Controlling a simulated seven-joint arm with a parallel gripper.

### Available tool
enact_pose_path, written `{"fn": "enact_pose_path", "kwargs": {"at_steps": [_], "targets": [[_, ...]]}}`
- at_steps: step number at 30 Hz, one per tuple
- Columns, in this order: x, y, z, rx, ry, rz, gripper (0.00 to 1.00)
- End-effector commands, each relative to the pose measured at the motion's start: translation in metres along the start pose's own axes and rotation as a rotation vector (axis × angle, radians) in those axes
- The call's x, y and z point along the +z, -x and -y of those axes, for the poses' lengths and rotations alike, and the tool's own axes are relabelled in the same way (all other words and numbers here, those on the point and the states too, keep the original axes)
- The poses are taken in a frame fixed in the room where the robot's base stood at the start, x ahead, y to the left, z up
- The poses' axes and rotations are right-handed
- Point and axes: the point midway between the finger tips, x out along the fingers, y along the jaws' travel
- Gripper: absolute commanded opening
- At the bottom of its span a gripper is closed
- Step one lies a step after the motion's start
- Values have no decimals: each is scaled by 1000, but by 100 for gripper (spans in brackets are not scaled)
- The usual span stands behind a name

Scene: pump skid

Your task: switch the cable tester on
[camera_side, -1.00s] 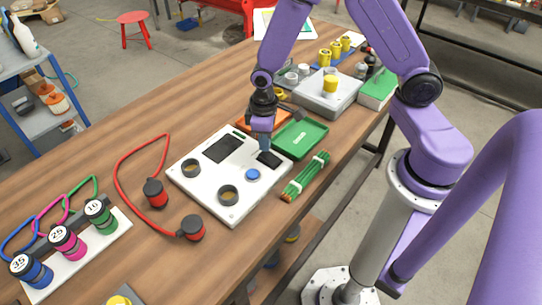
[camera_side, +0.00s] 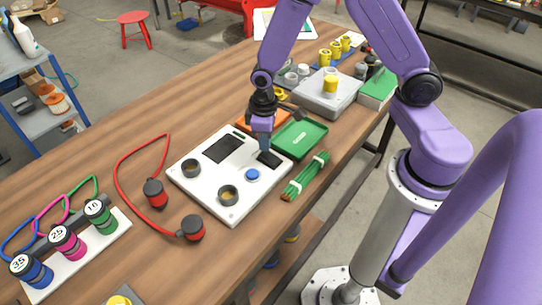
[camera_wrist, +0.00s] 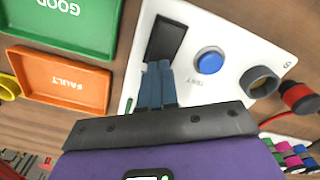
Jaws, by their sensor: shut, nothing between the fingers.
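The cable tester is a white panel (camera_side: 205,196) lying flat on the bench, with a dark screen (camera_side: 223,148), two dark round sockets and a blue button (camera_side: 252,174). In the wrist view the blue button (camera_wrist: 209,60) has a label beside it. A black rocker switch (camera_side: 270,159) is near the panel's right corner; it also shows in the wrist view (camera_wrist: 166,38). My gripper (camera_wrist: 157,68) is shut and empty, pointing down with its tips at one end of the rocker. I cannot tell whether they touch it, nor which way the rocker is tilted.
A green tray (camera_side: 300,139) and an orange tray (camera_wrist: 62,80) lie just beyond the tester. A tied green bundle (camera_side: 306,176) lies near the bench edge. A red cable with two plugs (camera_side: 192,228) lies on the left.

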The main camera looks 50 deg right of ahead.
Motion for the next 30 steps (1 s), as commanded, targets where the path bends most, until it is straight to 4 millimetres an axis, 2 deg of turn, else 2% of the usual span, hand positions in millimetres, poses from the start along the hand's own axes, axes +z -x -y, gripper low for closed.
{"fn": "enact_pose_path", "kwargs": {"at_steps": [30], "targets": [[0,-13,0,0,0,1,0]]}}
